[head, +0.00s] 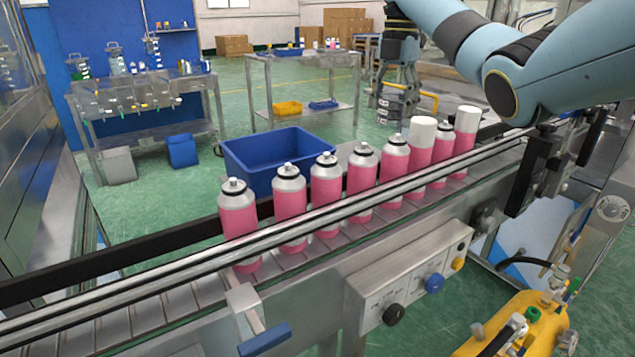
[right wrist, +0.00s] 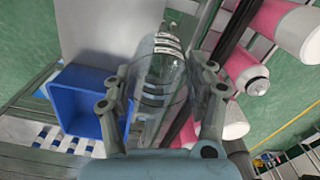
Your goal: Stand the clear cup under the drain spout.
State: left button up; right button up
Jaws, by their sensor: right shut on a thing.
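My right gripper (head: 396,85) hangs beyond the conveyor at the upper middle of the head view. In the right wrist view its two fingers (right wrist: 162,92) are closed on the sides of a clear cup (right wrist: 150,112), a see-through cylinder. Bright metallic rings (right wrist: 166,48) show at or behind the cup's far end; I cannot tell whether they belong to it. I cannot make out the cup in the head view. I cannot identify the drain spout in either view. My left gripper is not in view.
Pink spray cans (head: 325,190) stand in a row on the conveyor (head: 140,315), some white-capped. A blue bin (head: 262,150) stands behind them; a blue container (right wrist: 88,98) is left of the cup in the wrist view. A yellow machine (head: 520,325) is front right.

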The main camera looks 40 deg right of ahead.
aim_at(378, 124)
jog(key=shift+f, duration=0.35)
jog(key=shift+w+a+f+b, duration=0.85)
jog(key=shift+w+a, duration=0.1)
jog(key=shift+a, duration=0.1)
jog(key=w+a+f, duration=0.1)
jog(key=w+a, duration=0.1)
jog(key=w+a+f, duration=0.4)
jog(key=shift+w+a, duration=0.1)
jog(key=shift+w, duration=0.05)
jog(key=shift+f, duration=2.05)
jog(key=o, duration=1)
jog(key=shift+f, duration=0.1)
